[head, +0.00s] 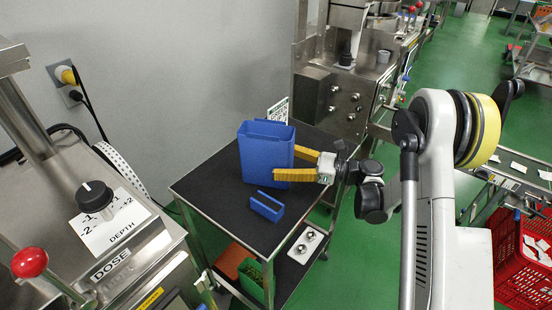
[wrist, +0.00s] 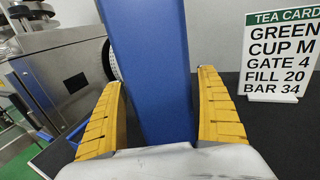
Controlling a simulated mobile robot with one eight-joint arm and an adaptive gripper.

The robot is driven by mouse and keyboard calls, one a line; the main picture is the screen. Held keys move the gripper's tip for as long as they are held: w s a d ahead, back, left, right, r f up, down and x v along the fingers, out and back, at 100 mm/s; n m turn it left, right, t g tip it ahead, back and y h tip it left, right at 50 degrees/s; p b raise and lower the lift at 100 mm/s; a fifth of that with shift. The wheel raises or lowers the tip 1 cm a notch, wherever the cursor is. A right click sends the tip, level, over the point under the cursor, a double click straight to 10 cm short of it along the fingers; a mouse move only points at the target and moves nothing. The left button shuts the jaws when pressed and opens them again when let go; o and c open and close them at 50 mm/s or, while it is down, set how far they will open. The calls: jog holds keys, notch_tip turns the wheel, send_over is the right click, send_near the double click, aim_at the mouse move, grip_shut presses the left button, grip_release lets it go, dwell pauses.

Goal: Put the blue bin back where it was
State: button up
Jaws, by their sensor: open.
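The tall blue bin (head: 262,158) stands upright on the black top of a small metal table (head: 212,190). My gripper (head: 285,164) is open at the bin's right side, its yellow fingers on either side of it. In the wrist view the bin (wrist: 150,70) rises between the two spread fingers, with a gap at the right finger; contact at the left finger is hard to tell. A small open blue holder (head: 267,207) sits on the table in front of the bin.
A tea card sign (wrist: 282,55) stands behind the bin. A steel machine with a DOSE dial (head: 95,200) is at the left, another steel machine (head: 345,100) behind. The table's lower shelf holds a green bin (head: 251,279). A red crate (head: 520,265) is at far right.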

jog(key=p+v, duration=0.2)
jog(key=v, duration=0.8)
jog(key=shift+d, duration=0.2)
jog(key=shift+w+d+r, duration=0.1)
jog(key=shift+r, duration=0.05)
jog(key=w+d+r+m+t+h, duration=0.1)
jog(key=w+r+m+t, duration=0.3)
jog(key=r, duration=0.4)
jog(key=w+d+r+m+t+h, duration=0.2)
jog(key=r+m+t, duration=0.3)
jog(key=r+m, duration=0.3)
jog(key=w+d+r+m+t+h, duration=0.1)
jog(key=w+r+m+t, duration=0.25)
jog(key=r, duration=0.55)
jog(key=s+d+r+m+t+h, duration=0.3)
jog(key=d+r+m+h, duration=0.4)
jog(key=m+h, duration=0.75)
jog(key=s+a+f+m+g, duration=0.2)
jog(key=s+f+m+g, duration=0.4)
jog(key=s+f+m, duration=0.4)
jog(key=s+a+f+m+g+y, duration=0.1)
jog(key=s+a+f+m+g, duration=0.2)
jog(key=s, duration=1.7)
notch_tip(320, 180, down, 8)
jog(key=m+g, duration=0.4)
jog(key=m, duration=0.3)
jog(key=shift+s+a+m, duration=0.15)
jog(key=shift+s+m, duration=0.1)
jog(key=shift+m, duration=0.15)
